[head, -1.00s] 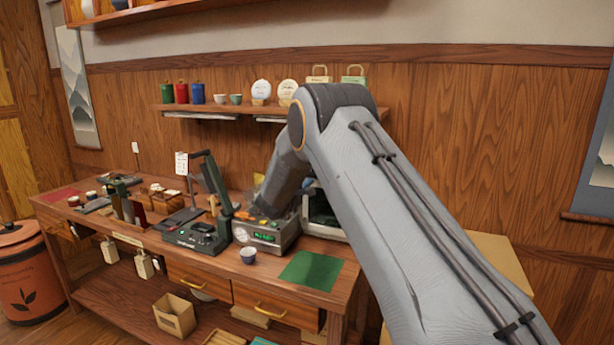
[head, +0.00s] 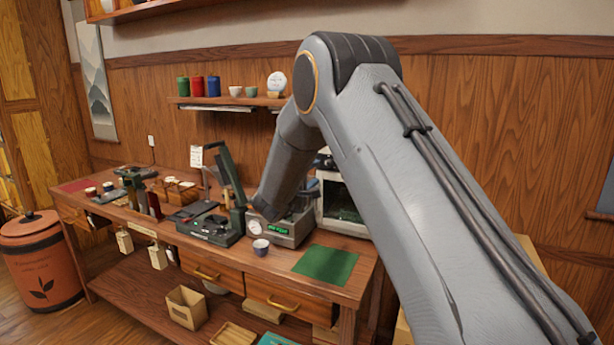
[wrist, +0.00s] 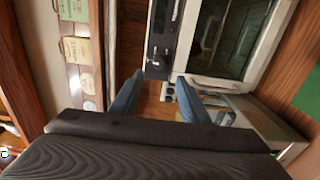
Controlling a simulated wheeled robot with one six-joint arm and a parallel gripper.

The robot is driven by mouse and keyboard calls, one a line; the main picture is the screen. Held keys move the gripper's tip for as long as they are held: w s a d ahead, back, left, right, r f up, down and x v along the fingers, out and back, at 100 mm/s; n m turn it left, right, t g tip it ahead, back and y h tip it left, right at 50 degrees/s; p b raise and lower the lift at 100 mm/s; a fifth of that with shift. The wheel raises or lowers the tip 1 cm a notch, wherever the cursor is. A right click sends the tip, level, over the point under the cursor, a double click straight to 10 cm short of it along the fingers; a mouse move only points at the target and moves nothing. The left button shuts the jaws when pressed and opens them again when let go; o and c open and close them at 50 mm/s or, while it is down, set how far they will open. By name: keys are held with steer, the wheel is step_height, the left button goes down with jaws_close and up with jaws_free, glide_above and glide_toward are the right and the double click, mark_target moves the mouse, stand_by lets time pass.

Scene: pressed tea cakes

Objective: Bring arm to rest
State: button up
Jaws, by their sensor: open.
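My gripper (wrist: 160,92) shows in the wrist view, with its two blue fingers spread apart and nothing between them. In the head view my arm reaches up from the lower right and bends down over the workbench (head: 345,294), hiding my gripper behind its forearm. The wrist view shows my fingers in front of a white-framed cabinet with a dark glass door (wrist: 232,35). The same cabinet (head: 343,199) stands on the bench right of my forearm in the head view.
A device with a green display (head: 285,231) and a press with a raised lever (head: 211,226) stand on the bench. A small cup (head: 261,247) and a green mat (head: 326,263) lie nearer the front. A wall shelf (head: 222,101) holds canisters and cups.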

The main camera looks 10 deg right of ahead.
steer(key=s+d+f+m+g+y+b, duration=0.1)
steer(key=s+f+m+g+y, duration=0.2)
steer(key=s, duration=1.2)
steer(key=s+d+f+m+g+y+b, duration=0.1)
steer(key=s+f+g, duration=0.5)
steer(key=s, duration=1)
steer(key=s+d+f+m+g+y+b, duration=0.1)
steer(key=s+d+f+m+g+y, duration=0.2)
steer(key=s+f+m, duration=0.4)
steer(key=s+f+g+y, duration=0.1)
steer(key=s+y, duration=0.1)
steer(key=s, duration=0.7)
steer(key=shift+d+f+m+g+y, duration=0.2)
steer(key=shift+f+m+g+y, duration=0.1)
steer(key=shift+f+g, duration=0.1)
